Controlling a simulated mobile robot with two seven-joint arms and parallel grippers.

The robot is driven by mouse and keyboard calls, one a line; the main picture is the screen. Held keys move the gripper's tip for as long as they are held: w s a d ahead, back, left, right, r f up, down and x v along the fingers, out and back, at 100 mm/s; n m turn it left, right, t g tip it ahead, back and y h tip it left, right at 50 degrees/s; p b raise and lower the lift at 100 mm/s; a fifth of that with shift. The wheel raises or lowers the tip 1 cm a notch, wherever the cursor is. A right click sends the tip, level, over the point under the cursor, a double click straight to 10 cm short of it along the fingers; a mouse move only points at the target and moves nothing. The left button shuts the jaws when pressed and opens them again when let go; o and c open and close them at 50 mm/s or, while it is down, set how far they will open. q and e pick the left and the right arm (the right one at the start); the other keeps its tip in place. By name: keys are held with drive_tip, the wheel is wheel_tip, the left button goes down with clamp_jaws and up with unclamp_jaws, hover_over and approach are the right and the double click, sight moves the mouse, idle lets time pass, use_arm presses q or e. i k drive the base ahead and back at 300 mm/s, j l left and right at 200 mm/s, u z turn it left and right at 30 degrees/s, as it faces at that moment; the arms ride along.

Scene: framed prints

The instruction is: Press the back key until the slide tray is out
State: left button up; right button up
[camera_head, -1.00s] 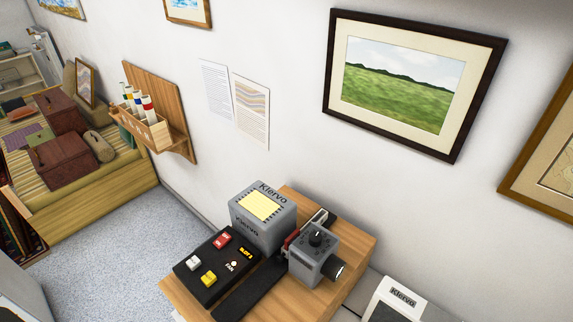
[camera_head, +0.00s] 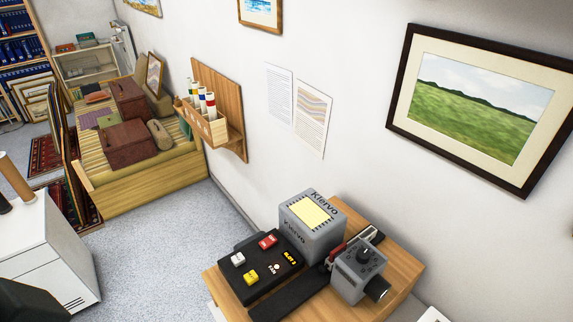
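A black control box (camera_head: 258,268) lies on a small wooden table (camera_head: 404,268). It carries a red key (camera_head: 268,241), a white key (camera_head: 238,259) and a yellow key (camera_head: 251,277). Key labels are too small to read, so I cannot tell which is the back key. A grey projector (camera_head: 358,272) with a dark lens (camera_head: 378,289) stands to the right of the box. A long black strip (camera_head: 289,301) lies between them, with a red piece (camera_head: 335,253) beside the projector; I cannot tell how far the slide tray sits inside. Neither gripper is in view.
A grey Klervo box (camera_head: 314,230) with a pale yellow top panel stands behind the control box. A white cabinet (camera_head: 50,245) stands at the left. Grey floor (camera_head: 155,255) is clear between it and the table. A framed landscape (camera_head: 478,108) hangs on the wall.

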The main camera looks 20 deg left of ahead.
sight(238, 260)
drive_tip(key=j+u, duration=0.15)
drive_tip(key=u, duration=0.65)
drive_tip(key=k+j+z, duration=0.1)
drive_tip(key=j+z, duration=0.4)
drive_tip(key=j, duration=0.35)
